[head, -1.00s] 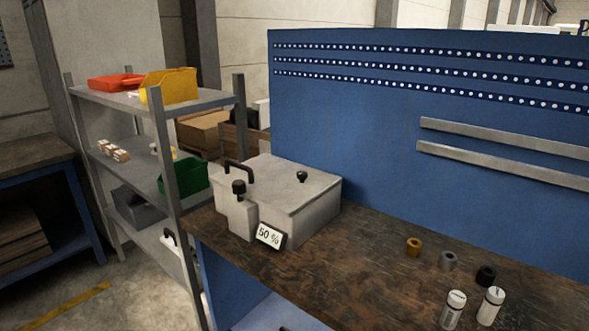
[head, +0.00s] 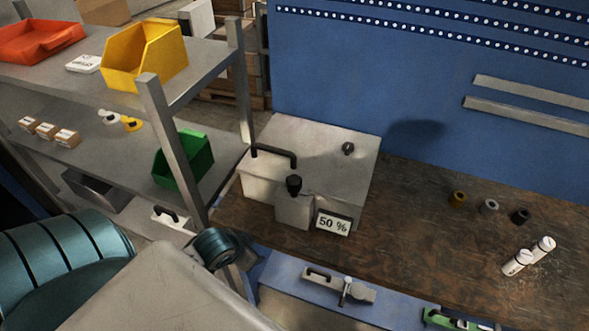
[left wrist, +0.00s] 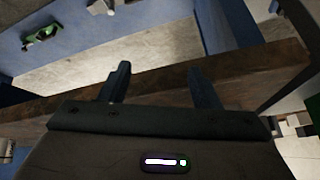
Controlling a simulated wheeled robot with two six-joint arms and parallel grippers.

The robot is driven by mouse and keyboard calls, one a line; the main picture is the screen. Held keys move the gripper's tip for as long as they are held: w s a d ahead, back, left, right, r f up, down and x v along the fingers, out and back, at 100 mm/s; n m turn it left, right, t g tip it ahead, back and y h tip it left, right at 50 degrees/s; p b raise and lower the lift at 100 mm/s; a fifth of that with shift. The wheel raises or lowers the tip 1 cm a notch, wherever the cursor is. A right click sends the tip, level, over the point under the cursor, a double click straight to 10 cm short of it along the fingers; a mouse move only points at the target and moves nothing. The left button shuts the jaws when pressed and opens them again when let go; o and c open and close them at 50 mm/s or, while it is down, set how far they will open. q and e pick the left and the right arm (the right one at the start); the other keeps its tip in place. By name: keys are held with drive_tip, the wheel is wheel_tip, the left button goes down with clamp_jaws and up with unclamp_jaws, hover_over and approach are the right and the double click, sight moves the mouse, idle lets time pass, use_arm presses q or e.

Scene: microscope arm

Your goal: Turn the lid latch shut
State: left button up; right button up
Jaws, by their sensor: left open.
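A pale grey box (head: 315,145) with a flat lid stands on the left end of the wooden bench. A black bar handle (head: 274,155) is on its left side, a small dark knob (head: 348,148) on top and a black knob (head: 294,186) on the front block. I cannot tell which knob is the lid latch or its turn angle. My left gripper (left wrist: 160,86) is open in the left wrist view, with nothing between its fingers, near the wooden bench edge. My left arm shows at the lower left of the head view; its fingers do not. My right gripper is not in view.
A metal shelf (head: 75,150) with a yellow bin (head: 146,55), red tray (head: 40,40) and green bin (head: 184,158) stands left of the bench (head: 420,215). A "50 %" sign (head: 333,224) is at the box front. Rings and two white cylinders (head: 517,262) lie on the right.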

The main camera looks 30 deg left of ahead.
use_arm(q)
wheel_tip(320, 180, up, 6)
drive_tip(key=m+t+h+p, duration=0.2)
drive_tip(key=m+h+p, duration=0.1)
drive_tip(key=m+h, duration=0.15)
approach(293, 180)
drive_tip(key=shift+n+h, duration=0.25)
drive_tip(key=b+x, duration=0.2)
drive_tip(key=b, duration=0.1)
drive_tip(key=b+x, duration=0.3)
drive_tip(key=shift+w+a, duration=0.1)
drive_tip(key=shift+a, duration=0.15)
drive_tip(key=shift+p+x, duration=0.35)
drive_tip(key=shift+x, duration=2.35)
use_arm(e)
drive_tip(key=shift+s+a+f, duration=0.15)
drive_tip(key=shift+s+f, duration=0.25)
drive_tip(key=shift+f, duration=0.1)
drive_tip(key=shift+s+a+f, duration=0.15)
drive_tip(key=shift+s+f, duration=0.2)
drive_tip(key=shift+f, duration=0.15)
use_arm(q)
drive_tip(key=shift+f, duration=0.1)
drive_tip(key=shift+c, duration=0.5)
